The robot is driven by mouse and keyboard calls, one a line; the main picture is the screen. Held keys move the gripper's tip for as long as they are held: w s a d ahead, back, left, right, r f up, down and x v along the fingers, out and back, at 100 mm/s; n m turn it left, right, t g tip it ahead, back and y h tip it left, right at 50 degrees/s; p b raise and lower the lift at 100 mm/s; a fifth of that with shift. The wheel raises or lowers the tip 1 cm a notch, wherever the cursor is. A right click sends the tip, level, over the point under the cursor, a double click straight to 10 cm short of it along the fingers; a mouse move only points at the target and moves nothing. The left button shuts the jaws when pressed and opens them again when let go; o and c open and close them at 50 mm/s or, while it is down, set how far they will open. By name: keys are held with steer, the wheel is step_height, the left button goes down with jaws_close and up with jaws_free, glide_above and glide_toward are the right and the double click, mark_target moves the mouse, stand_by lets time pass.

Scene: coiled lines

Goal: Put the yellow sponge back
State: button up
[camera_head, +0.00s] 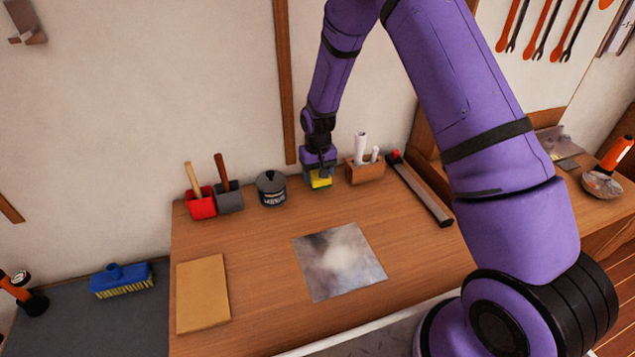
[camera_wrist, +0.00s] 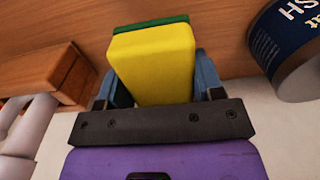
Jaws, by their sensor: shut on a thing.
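The yellow sponge (camera_head: 320,182) has a green scouring side. It is at the back of the wooden bench, between a dark labelled tin and a wooden block holder. My gripper (camera_head: 320,173) is shut on it from above. In the wrist view the sponge (camera_wrist: 153,65) sits between the two fingers of my gripper (camera_wrist: 155,85), its green layer (camera_wrist: 150,24) on the far side. The sponge's far edge is close to the wooden surface, but I cannot tell whether it touches.
The dark tin (camera_head: 271,188) stands close left of the sponge, and the wooden holder (camera_head: 366,171) with white rolls stands close right. Red (camera_head: 201,203) and grey (camera_head: 229,197) cups hold wooden handles. A greyish sheet (camera_head: 340,262) and a tan board (camera_head: 203,293) lie in front. A long tool (camera_head: 422,190) lies at right.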

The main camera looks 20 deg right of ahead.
steer(key=shift+a+f, duration=0.1)
steer(key=shift+f, duration=1.45)
steer(key=shift+f, duration=0.15)
steer(key=o, duration=1)
steer(key=shift+o, duration=0.2)
